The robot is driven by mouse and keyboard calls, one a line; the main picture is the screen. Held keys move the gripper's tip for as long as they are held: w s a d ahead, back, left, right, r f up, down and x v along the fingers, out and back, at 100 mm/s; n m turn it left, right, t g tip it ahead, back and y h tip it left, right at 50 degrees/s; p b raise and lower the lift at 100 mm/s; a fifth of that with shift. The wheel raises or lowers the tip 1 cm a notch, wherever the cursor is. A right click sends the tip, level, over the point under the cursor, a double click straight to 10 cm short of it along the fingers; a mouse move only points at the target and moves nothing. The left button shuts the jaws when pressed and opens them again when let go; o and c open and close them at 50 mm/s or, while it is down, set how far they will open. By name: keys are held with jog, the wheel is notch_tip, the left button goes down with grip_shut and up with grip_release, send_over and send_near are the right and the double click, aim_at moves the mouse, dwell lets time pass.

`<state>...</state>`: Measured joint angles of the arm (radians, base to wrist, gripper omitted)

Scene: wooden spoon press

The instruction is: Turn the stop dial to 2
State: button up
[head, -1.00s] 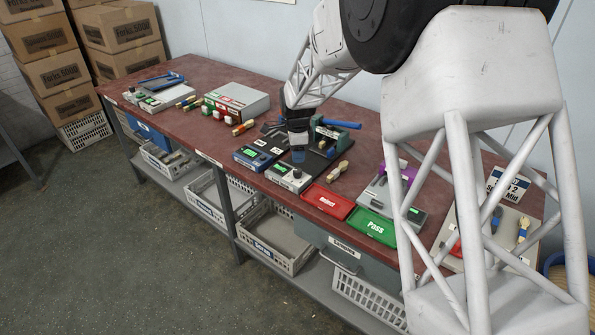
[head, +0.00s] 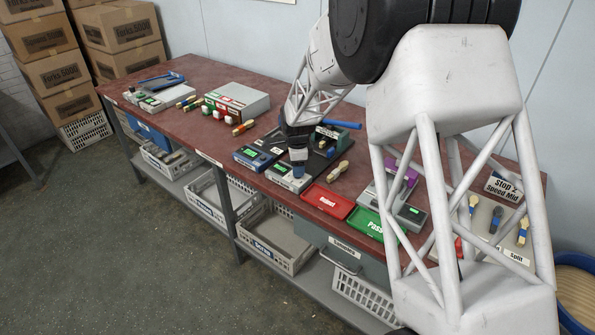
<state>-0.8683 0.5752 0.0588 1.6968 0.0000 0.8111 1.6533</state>
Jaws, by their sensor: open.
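My gripper (head: 299,168) points down over the grey box with a small green display (head: 282,170), at the front edge of the red-brown bench. Its fingers are small and dark in this view, and they are open. The stop dial itself cannot be made out; the gripper covers part of the grey box's top. I cannot tell whether the fingers touch anything. A placard (head: 506,187) at the right end of the bench reads "STOP" and "Speed Mid"; its number is hard to read.
A blue box (head: 256,157) stands just left of the grey box. A red tray (head: 329,201) and a green tray (head: 374,224) lie to the right. A wooden-handled brush (head: 338,171) lies near the gripper. A dark press with a green part (head: 341,124) stands behind. The left bench surface has free room.

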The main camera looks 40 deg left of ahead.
jog(key=shift+f, duration=1)
jog(key=c, duration=0.6)
jog(key=shift+c, duration=0.2)
jog(key=shift+n, duration=0.4)
jog(key=n, duration=1.1)
jog(key=shift+r, duration=0.1)
